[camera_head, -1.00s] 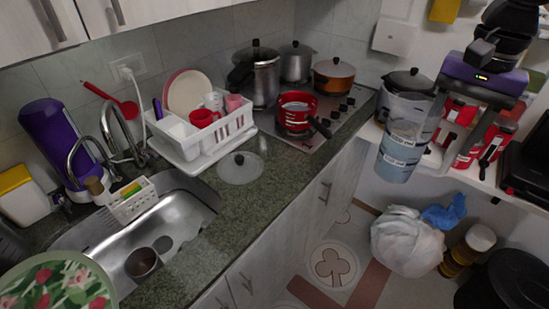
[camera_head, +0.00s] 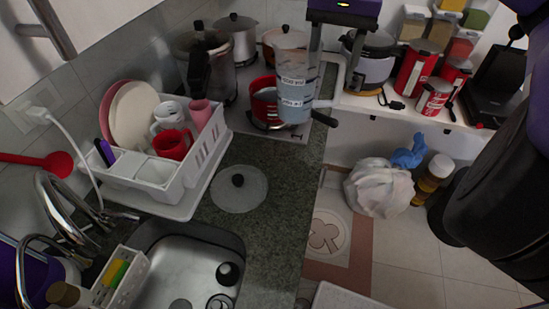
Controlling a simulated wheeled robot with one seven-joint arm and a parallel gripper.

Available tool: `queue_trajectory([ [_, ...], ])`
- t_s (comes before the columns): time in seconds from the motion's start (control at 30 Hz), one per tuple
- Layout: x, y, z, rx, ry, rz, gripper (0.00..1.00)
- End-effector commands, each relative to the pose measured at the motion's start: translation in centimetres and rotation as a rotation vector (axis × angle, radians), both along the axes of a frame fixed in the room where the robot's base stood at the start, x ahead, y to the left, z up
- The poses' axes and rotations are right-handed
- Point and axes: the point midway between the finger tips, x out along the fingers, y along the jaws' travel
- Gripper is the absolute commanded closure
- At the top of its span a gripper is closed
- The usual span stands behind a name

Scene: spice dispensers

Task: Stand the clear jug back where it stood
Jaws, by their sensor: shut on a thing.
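The clear jug (camera_head: 296,88) has a bluish see-through body with pale label bands and a handle on its right side. It hangs upright in front of the stove, overlapping the red pot (camera_head: 262,103) in the picture. My gripper (camera_head: 312,58) is shut on the jug near its right side and holds it up. The fingertips are partly hard to make out against the jug. Whether the jug's base touches anything is hard to tell, but it appears to be in the air.
A white dish rack (camera_head: 208,150) with cups and plates stands left on the counter. A glass lid (camera_head: 238,188) lies on the granite, which is otherwise clear there. Large pots (camera_head: 205,65) crowd the stove. Red cans (camera_head: 416,70) stand on the right shelf. The sink (camera_head: 190,265) is front left.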

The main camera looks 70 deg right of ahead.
Motion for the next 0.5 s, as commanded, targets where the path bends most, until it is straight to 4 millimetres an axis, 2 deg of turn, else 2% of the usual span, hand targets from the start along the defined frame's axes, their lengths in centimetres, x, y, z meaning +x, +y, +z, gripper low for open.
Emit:
queue_trajectory([
  [0.17, -0.1, 0.1, -2.1, 0.004, 0.001, 0.0, 1.0],
  [0.5, 0.0, 0.1, -9.9, 0.005, -0.002, -0.001, 1.0],
])
